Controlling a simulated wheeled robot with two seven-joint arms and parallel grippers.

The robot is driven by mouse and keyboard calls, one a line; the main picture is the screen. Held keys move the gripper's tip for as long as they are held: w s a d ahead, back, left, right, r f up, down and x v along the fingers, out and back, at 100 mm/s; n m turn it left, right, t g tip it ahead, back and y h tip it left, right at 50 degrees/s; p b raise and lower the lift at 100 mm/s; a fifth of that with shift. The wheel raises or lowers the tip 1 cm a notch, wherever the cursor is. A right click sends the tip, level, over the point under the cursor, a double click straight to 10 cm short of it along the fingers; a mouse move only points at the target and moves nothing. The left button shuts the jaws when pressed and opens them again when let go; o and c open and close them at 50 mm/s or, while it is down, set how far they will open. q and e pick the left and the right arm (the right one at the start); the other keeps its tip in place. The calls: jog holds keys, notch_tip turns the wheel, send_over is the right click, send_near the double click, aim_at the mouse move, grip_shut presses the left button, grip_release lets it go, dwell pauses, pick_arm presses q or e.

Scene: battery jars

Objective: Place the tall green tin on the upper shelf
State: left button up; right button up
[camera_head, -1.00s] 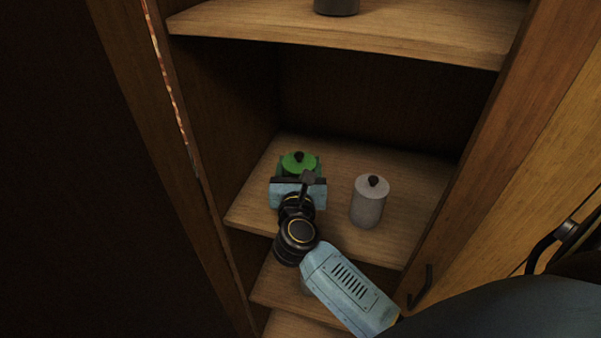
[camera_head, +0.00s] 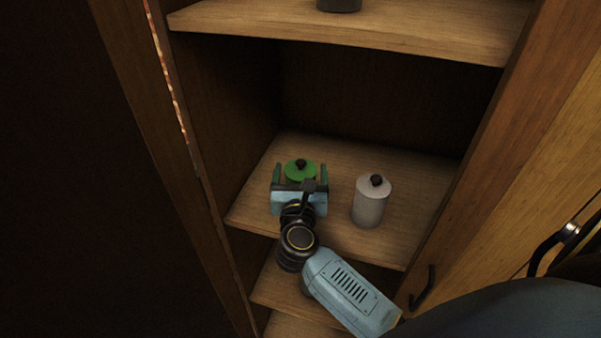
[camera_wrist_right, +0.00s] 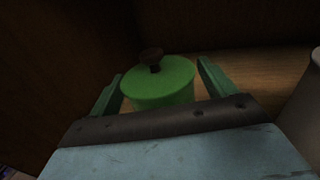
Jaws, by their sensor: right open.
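The green tin (camera_head: 301,168) has a dark knob on its lid and stands upright on the middle shelf (camera_head: 415,179), near the left wall. It also shows in the right wrist view (camera_wrist_right: 160,83). My right gripper (camera_head: 301,172) is open, its fingers on either side of the tin; the right wrist view shows them apart from its sides. The tin's lower part is hidden by the gripper's body. The upper shelf (camera_head: 400,33) is above. My left gripper is not in view.
A white-grey tin (camera_head: 370,202) with a dark knob stands just right of my right gripper. A dark object (camera_head: 339,4) stands on the upper shelf, cut off by the picture's top. The upper shelf's front edge overhangs the middle bay. A cabinet door with a handle (camera_head: 423,288) is at right.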

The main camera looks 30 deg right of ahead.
jog(key=shift+r, duration=0.2)
jog(key=b+v, duration=0.3)
jog(key=v, duration=0.9)
